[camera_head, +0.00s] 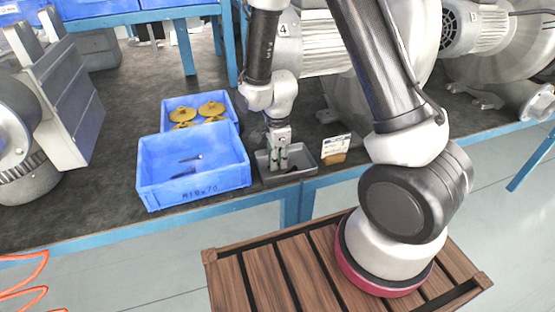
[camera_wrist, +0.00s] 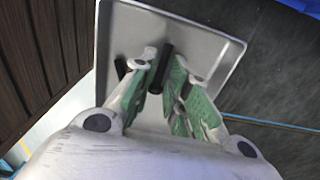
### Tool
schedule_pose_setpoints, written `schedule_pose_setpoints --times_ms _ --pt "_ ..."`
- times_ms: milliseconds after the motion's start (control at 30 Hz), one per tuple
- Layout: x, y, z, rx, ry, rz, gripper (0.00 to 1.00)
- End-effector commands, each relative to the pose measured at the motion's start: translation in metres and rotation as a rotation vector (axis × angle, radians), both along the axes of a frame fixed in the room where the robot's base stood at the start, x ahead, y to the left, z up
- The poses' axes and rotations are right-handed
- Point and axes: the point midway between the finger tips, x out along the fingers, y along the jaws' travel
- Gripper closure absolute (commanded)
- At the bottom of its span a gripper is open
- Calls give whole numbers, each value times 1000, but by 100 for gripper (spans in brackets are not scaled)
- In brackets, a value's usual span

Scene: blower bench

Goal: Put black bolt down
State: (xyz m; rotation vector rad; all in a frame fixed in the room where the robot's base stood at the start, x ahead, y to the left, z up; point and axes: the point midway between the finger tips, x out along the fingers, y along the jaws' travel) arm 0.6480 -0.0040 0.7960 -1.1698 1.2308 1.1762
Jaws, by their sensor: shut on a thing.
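My gripper (camera_head: 278,165) points down into a small grey metal tray (camera_head: 307,166) at the bench's front edge. In the wrist view its green-padded fingers (camera_wrist: 166,78) are shut on a black bolt (camera_wrist: 161,68), held over the tray floor (camera_wrist: 205,48). Whether the bolt touches the floor cannot be told. Another dark piece (camera_wrist: 120,67) lies in the tray, partly hidden by a finger. In the head view the gripper mostly hides the held bolt.
A blue bin (camera_head: 160,190) with a few dark bolts stands left of the tray. Behind it is a blue bin (camera_head: 172,103) with yellow parts. A small sign (camera_head: 335,149) stands right of the tray. Large blower machines stand behind and at the left.

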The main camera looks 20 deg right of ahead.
Motion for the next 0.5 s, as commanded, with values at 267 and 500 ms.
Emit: schedule_pose_setpoints --times_ms 267,500 --pt "0 0 -2 0 0 0 100" --pt "0 0 -2 0 0 0 75"
